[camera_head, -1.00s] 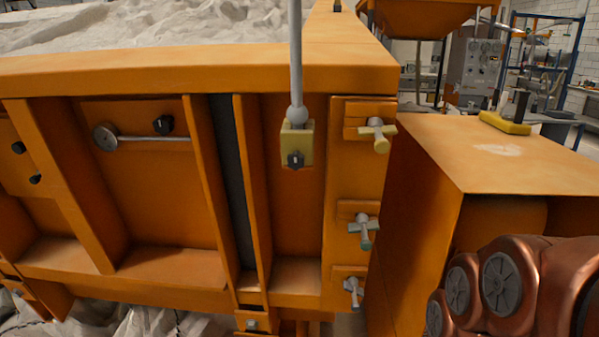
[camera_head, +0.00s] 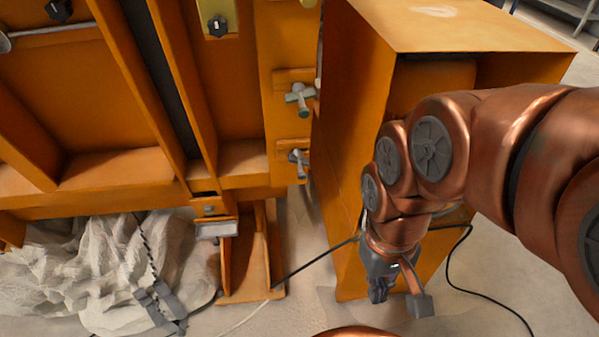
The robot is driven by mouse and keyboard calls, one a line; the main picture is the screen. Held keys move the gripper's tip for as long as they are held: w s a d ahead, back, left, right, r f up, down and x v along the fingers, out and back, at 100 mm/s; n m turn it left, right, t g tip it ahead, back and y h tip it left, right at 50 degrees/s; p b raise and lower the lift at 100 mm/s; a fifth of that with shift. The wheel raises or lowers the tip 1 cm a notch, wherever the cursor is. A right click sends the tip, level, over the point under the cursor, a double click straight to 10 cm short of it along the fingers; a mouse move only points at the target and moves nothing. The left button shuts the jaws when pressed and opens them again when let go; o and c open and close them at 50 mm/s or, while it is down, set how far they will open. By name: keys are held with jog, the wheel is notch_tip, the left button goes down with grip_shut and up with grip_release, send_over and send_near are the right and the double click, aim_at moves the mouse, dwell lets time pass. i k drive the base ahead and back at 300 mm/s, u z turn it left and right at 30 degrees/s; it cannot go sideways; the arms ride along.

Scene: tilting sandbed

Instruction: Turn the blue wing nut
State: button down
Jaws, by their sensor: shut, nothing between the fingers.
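The lower wing nut (camera_head: 299,158), grey with a bluish tint, sits on the right edge of the orange frame. Above it is a wing nut with greenish wings (camera_head: 300,98). A third is cut off at the top edge of the view. My gripper (camera_head: 378,293) hangs pointing down in front of the orange box, below and to the right of the wing nuts and well apart from them. Its fingers are together with nothing held.
The orange box (camera_head: 345,150) stands right of the wing nuts. A foot bracket (camera_head: 252,262) and crumpled white sacking (camera_head: 95,270) lie below left. Black cables (camera_head: 318,260) run across the floor. A gap with floor separates frame and box.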

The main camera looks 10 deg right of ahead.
aim_at(293, 157)
jog(key=z, duration=1.9)
jog(key=k, duration=1.5)
jog(key=u, duration=2.4)
